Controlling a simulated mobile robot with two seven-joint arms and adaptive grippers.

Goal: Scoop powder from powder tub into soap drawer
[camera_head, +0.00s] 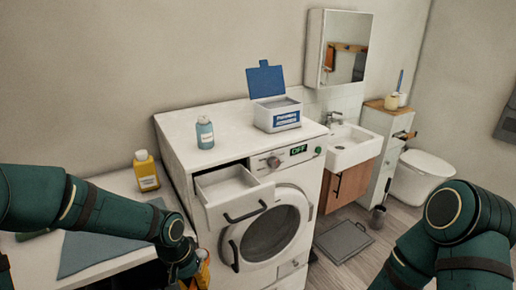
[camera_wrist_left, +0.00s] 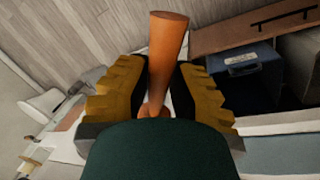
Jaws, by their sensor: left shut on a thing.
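The powder tub (camera_head: 277,117) is a white box with a blue label and a raised blue lid (camera_head: 265,81), standing on top of the washing machine. The soap drawer (camera_head: 232,187) is pulled out at the machine's upper left front. My left gripper (camera_head: 201,268) is low in front of the machine, below and left of the drawer. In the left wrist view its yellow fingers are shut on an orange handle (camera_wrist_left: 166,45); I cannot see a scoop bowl. My right arm shows at the lower right, its gripper out of view.
The washing machine (camera_head: 302,171) has its round door shut. A blue bottle (camera_head: 205,132) stands on its top and a yellow bottle (camera_head: 146,171) on the left counter, where a grey-blue cloth (camera_head: 105,245) lies. A sink (camera_head: 351,148) and toilet (camera_head: 421,174) are to the right.

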